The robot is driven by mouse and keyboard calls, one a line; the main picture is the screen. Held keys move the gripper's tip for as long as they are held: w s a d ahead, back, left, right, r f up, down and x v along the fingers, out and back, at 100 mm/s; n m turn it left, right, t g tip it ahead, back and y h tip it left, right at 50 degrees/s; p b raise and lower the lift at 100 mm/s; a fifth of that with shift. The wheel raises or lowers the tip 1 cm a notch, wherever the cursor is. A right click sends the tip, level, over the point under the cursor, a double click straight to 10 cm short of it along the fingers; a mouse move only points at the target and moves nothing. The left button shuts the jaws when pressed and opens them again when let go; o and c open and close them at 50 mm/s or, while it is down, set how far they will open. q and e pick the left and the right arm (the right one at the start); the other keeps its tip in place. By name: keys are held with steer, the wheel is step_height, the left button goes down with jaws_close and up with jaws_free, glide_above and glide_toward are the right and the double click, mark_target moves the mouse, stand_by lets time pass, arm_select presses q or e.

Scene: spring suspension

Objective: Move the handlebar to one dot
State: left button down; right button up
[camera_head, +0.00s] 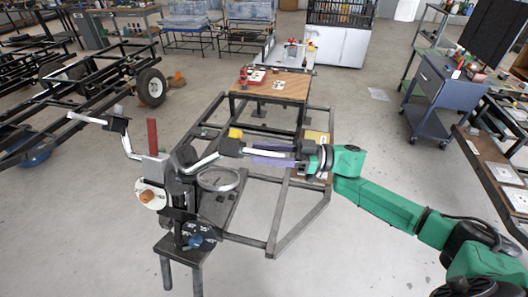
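The handlebar (203,163) sits on a dark upright stand in the middle left. It has white bent bars, black blocks and a white grip at each end; the left grip (86,118) is free. My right gripper (265,155) reaches in from the right, with its purple fingers on either side of the right grip. I cannot tell whether they are closed on it. A white disc with an orange knob (147,196) and a black plate with white marks and a blue knob (196,239) are on the stand. The dot marks are too small to read. My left gripper is out of view.
A round grey dial (219,178) lies beside the stand. A dark metal frame (283,232) stands behind it, with a wooden-topped table (285,87) at its far end. A trailer frame with a wheel (151,87) is at left. A blue cart (440,95) is at right.

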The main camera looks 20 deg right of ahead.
stand_by(0.4)
steer(key=shift+s+d+f, duration=0.1)
steer(key=shift+d+f, duration=0.05)
steer(key=b+v, duration=0.3)
steer(key=v, duration=1.1)
steer(key=shift+b, duration=0.35)
